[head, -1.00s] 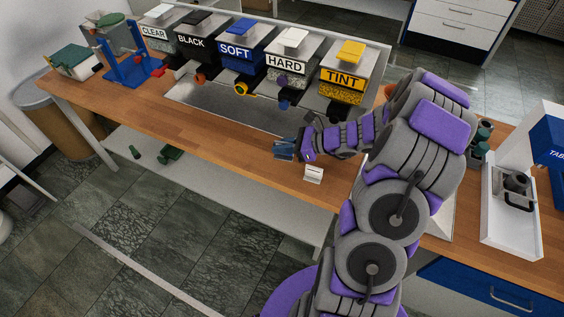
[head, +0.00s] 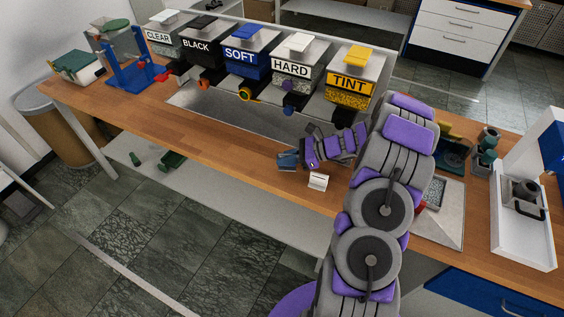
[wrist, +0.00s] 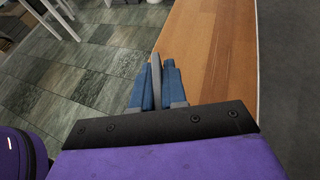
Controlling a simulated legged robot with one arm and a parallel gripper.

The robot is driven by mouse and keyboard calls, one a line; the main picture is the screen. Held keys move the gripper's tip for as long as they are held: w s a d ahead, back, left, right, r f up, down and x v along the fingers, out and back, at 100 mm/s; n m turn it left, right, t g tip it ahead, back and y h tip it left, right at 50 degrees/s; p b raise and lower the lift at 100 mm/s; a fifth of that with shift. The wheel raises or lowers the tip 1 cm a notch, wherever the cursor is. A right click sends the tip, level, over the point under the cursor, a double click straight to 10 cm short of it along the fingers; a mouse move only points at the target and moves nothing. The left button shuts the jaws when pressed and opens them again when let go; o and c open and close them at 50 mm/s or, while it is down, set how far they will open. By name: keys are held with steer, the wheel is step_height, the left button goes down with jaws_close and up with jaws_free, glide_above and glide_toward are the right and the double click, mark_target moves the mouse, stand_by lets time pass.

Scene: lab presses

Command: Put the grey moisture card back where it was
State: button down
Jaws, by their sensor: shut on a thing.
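My gripper (head: 287,160) is over the front part of the wooden bench, below the HARD bin in the head view. In the wrist view my gripper (wrist: 155,88) has its blue fingers shut on the grey moisture card (wrist: 156,70), a thin grey piece seen edge-on between them. The card stands out past the fingertips, near the bench's edge in that view. In the head view I cannot make the card out at the fingers. A small white card holder (head: 318,181) stands on the bench's front edge, just right of and below my gripper.
A row of labelled bins stands at the back: CLEAR, BLACK, SOFT, HARD and TINT (head: 350,82), over a metal tray (head: 235,113). A blue stand (head: 130,70) is at the left. A white machine (head: 525,200) is at the right. The wooden bench (head: 190,140) is clear along its front left.

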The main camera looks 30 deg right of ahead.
steer(key=shift+w+a+f, duration=0.1)
steer(key=shift+w+a, duration=0.1)
steer(key=shift+w, duration=0.85)
steer(key=shift+w+d, duration=0.1)
steer(key=shift+w, duration=0.35)
steer(key=f, duration=0.1)
steer(key=f+b, duration=0.2)
steer(key=shift+d+f, duration=0.3)
steer(key=shift+f, duration=0.05)
steer(key=shift+a, duration=0.3)
steer(key=c, duration=1.2)
jaws_free()
steer(key=shift+d, duration=0.2)
steer(key=shift+o, duration=0.2)
